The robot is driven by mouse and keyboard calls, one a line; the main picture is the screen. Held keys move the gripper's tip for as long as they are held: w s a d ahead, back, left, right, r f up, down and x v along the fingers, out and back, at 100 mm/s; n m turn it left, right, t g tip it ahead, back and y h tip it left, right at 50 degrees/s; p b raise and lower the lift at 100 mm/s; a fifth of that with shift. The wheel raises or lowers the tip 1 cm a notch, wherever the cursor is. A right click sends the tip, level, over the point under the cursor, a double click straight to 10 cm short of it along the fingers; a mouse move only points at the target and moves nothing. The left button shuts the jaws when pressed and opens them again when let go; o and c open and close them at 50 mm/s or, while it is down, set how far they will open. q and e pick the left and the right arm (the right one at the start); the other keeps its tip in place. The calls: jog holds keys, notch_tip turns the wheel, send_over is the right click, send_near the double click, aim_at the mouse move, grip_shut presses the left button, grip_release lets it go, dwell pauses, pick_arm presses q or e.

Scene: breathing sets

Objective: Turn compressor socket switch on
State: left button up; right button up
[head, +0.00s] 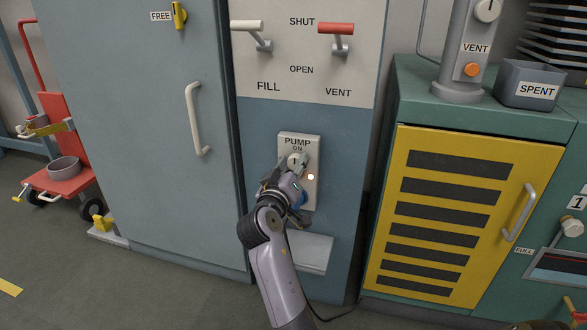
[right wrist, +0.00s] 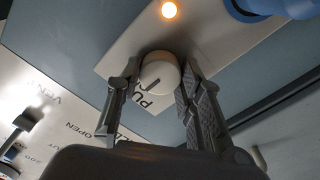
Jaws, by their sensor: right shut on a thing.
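The compressor socket switch looks to be the round white knob (head: 296,160) on the pale plate (head: 311,146) marked PUMP and ON. In the head view the knob's dark mark seems to point up toward ON. My right gripper (head: 294,165) reaches it from below and is shut on the knob, with a finger on either side. In the right wrist view the knob (right wrist: 159,73) sits between the fingertips. A small lamp (head: 311,177) on the plate is lit, and it glows in the right wrist view (right wrist: 169,10). My left gripper is not in view.
FILL (head: 247,26) and VENT (head: 336,29) levers stand above the plate. A grey door with a pale handle (head: 196,118) is at left. A yellow louvred door (head: 452,213) is at right. A blue plug-like part (right wrist: 268,8) sits beside the lamp.

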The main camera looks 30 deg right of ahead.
dwell(0.3)
jog(key=o, duration=1.2)
jog(key=shift+c, duration=0.2)
notch_tip(320, 180, up, 10)
